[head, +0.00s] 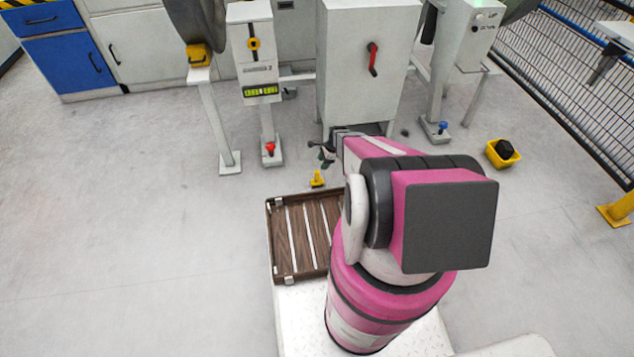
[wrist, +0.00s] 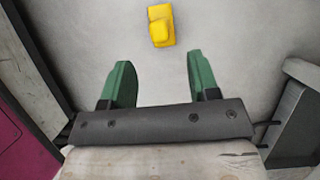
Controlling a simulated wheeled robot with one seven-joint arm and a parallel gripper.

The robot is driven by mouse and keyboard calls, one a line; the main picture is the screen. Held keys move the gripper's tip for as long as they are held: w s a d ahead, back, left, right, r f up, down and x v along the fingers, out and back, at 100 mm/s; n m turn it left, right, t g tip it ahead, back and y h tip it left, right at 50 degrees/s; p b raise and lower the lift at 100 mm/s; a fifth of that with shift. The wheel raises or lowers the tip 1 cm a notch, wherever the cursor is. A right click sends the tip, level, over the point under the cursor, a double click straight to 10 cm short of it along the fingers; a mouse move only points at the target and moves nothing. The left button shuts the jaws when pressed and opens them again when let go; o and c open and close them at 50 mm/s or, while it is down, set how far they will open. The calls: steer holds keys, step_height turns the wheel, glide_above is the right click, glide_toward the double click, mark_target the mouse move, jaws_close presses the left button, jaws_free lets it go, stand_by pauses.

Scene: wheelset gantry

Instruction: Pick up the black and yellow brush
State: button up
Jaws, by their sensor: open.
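A small yellow thing (head: 317,180) stands on the floor just beyond the wooden tray. It also shows at the top of the wrist view (wrist: 161,26), where only yellow is visible; I cannot tell whether it is the brush. My gripper (head: 326,153) has green fingers, which are spread apart and empty in the wrist view (wrist: 158,62). The yellow thing lies ahead of the fingertips, roughly in line with the gap and apart from them. A yellow piece with a black lump (head: 503,152) sits on the floor to the right.
A brown slatted tray (head: 283,268) lies on my base. A white cabinet with a red handle (head: 372,60) stands close behind my gripper, between grey posts (head: 218,125). A black mesh fence (head: 575,80) runs along the right. The floor at left is clear.

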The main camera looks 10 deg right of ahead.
mark_target(318, 171)
steer(key=x, duration=1)
steer(key=c, duration=1)
